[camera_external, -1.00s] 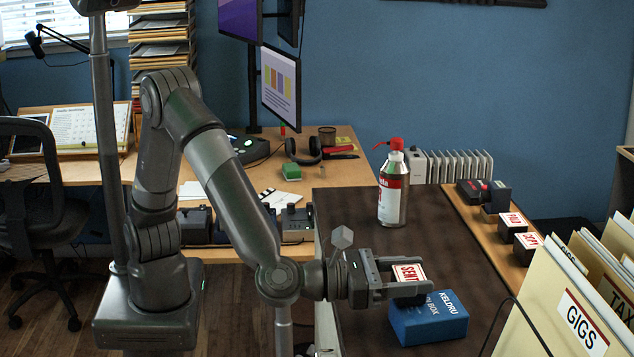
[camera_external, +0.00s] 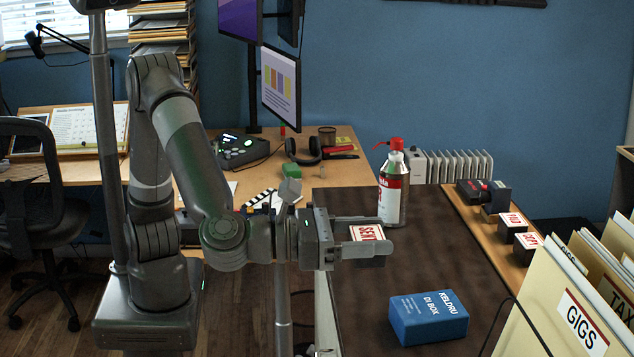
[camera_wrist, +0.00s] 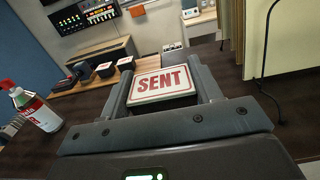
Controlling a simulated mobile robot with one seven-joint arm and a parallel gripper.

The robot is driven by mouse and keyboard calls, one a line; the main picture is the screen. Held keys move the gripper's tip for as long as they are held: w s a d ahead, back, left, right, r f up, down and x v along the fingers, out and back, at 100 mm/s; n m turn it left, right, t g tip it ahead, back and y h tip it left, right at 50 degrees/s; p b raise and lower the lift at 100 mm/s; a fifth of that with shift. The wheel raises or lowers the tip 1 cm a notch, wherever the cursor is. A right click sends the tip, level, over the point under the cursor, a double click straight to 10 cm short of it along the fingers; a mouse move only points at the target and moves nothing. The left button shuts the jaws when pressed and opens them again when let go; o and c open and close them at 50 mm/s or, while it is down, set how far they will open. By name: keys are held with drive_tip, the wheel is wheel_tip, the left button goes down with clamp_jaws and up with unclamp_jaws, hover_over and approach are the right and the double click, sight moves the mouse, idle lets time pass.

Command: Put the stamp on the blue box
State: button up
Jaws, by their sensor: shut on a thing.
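The stamp (camera_external: 367,233), with a white top lettered SENT in red, is held between the two fingers of my gripper (camera_external: 366,236). My gripper is shut on it, and in the wrist view the stamp (camera_wrist: 162,85) sits between the finger ends of my gripper (camera_wrist: 163,92). The blue box (camera_external: 428,317), lettered KELDRU DI BOX, lies on the dark tabletop (camera_external: 440,255) at the front. My gripper and the stamp are up and to the left of the box in the external view, apart from it. The box top is bare. The box does not show in the wrist view.
A red and white spray can (camera_external: 393,189) stands close behind my gripper. More stamps (camera_external: 512,222) stand on a wooden shelf (camera_external: 478,233) at the right. The dark tabletop around the box is clear.

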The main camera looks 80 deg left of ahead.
drive_tip(key=s+d+r, duration=0.2)
drive_tip(key=s+d, duration=0.1)
drive_tip(key=d, duration=0.1)
drive_tip(key=w+a+f, duration=0.1)
drive_tip(key=w+f, duration=0.1)
drive_tip(key=w, duration=0.1)
drive_tip(key=w+a+f, duration=0.1)
drive_tip(key=w+f, duration=0.1)
drive_tip(key=w, duration=0.2)
drive_tip(key=w+a+f, duration=0.1)
drive_tip(key=w+f, duration=0.1)
drive_tip(key=w, duration=0.1)
drive_tip(key=shift+w+a+f, duration=0.25)
drive_tip(key=shift+a, duration=0.05)
drive_tip(key=shift+f, duration=2)
drive_tip(key=shift+f, duration=0.1)
drive_tip(key=o, duration=1.1)
